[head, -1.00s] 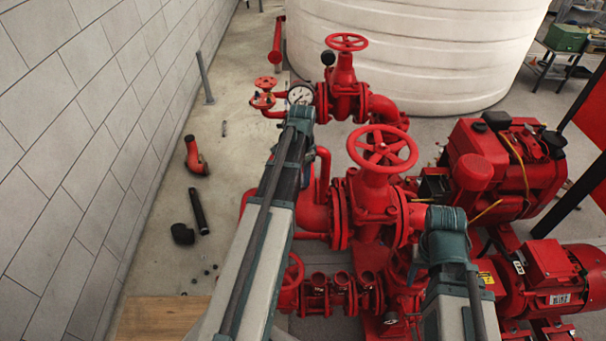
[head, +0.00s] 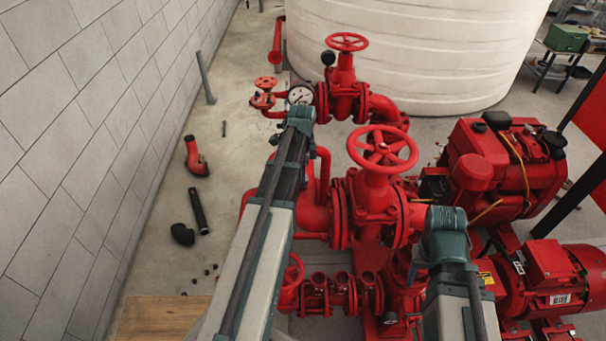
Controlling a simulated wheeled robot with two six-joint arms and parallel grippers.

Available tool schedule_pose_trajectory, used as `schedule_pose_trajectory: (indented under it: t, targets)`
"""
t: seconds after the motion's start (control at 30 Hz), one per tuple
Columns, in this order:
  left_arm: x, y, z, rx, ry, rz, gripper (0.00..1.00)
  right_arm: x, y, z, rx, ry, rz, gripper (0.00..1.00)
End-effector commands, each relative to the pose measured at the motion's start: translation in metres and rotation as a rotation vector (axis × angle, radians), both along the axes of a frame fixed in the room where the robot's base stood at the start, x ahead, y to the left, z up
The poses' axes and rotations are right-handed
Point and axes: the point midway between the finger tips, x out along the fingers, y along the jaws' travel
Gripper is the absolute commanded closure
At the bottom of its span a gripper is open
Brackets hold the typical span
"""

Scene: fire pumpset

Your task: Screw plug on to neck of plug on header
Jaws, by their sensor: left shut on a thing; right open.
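My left gripper (head: 300,112) is at the far end of the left arm, just below the round white pressure gauge (head: 301,95) in the head view. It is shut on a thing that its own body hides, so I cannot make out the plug. My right gripper (head: 446,222) is at the right of the large red handwheel valve, open, with its fingertips not clearly seen. A red manifold with several short upright necks (head: 335,292) lies low in the middle. I cannot tell which neck belongs to the plug.
The large red handwheel (head: 382,149) stands between my arms. A smaller valve (head: 346,42) is behind it, before the white tank (head: 430,50). A red engine (head: 500,165) and motor (head: 548,275) crowd the right. Loose pipe pieces (head: 198,210) lie on open floor near the left wall.

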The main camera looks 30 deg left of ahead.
Motion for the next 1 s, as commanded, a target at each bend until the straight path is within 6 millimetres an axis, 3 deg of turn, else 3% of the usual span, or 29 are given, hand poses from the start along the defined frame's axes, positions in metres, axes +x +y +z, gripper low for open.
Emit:
schedule_pose_trajectory:
  t: [0.27,0.67,1.0]
  targets:
    - [0.0009,-0.0025,0.0001,-0.005,-0.002,-0.013,1.0,0.0,0.0,0.0001,0.0,0.0,0.0,0.5]
    - [0.0004,-0.0028,-0.0001,-0.006,-0.002,-0.388,1.0,0.0,0.0,-0.0001,0.0,0.0,0.0,0.5]
    - [0.0,-0.0031,-0.0002,-0.007,-0.001,-0.413,1.0,0.0,0.0,-0.0002,0.0,0.0,0.0,0.5]
